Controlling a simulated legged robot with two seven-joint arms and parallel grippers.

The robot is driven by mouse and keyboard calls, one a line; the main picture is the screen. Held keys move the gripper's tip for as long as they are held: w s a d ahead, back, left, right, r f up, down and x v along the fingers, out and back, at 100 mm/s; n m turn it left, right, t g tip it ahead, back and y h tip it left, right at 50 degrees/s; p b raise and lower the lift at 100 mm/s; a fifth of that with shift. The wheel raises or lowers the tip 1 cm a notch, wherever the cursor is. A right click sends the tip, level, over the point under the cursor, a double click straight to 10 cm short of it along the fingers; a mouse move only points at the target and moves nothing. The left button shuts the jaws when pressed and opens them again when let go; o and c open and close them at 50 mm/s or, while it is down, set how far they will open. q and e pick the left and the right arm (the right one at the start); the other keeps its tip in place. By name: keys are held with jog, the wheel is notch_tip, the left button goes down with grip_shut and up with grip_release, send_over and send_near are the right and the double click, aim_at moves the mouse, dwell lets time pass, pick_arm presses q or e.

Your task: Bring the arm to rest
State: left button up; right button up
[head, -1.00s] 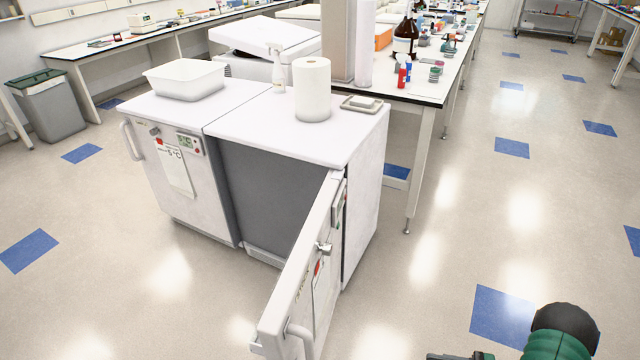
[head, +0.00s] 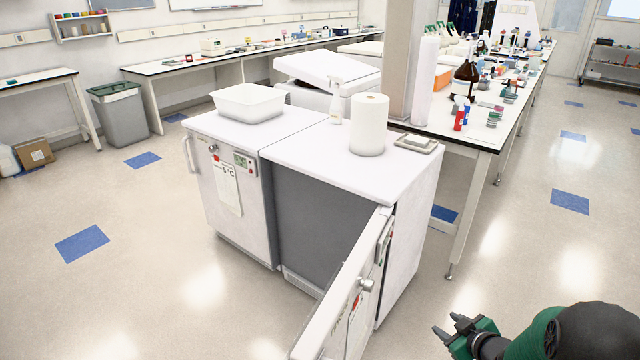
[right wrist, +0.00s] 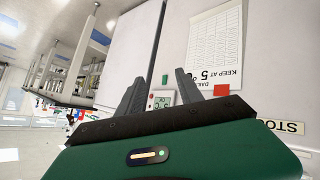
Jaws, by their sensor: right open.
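My right gripper (head: 450,332) is at the bottom right of the head view, open and empty, in front of and to the right of the open fridge door. In the right wrist view its two dark fingers (right wrist: 158,95) stand apart with nothing between them. Beyond them is a white door face (right wrist: 255,40) with a paper sheet (right wrist: 217,48), a small display (right wrist: 161,99) and a red square (right wrist: 221,90). The fingers appear apart from the door. My left gripper is not in view.
The fridge door (head: 345,290) stands open toward me. A closed white fridge (head: 235,190) is beside it. A long bench (head: 480,135) runs behind.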

jog(key=s+a+r+m+g+h, duration=0.1)
jog(key=s+a+m+g, duration=0.25)
jog(key=s+a, duration=0.65)
jog(key=s+a+r+m+g, duration=0.2)
jog(key=s+a+m+g, duration=0.15)
jog(key=s+a, duration=0.55)
jog(key=w+d+p+v, duration=0.2)
jog(key=p+v, duration=1.2)
jog(key=p, duration=0.1)
jog(key=shift+d+r+n+g, duration=0.15)
jog(key=shift+r+n+g, duration=0.25)
jog(key=shift+r, duration=0.2)
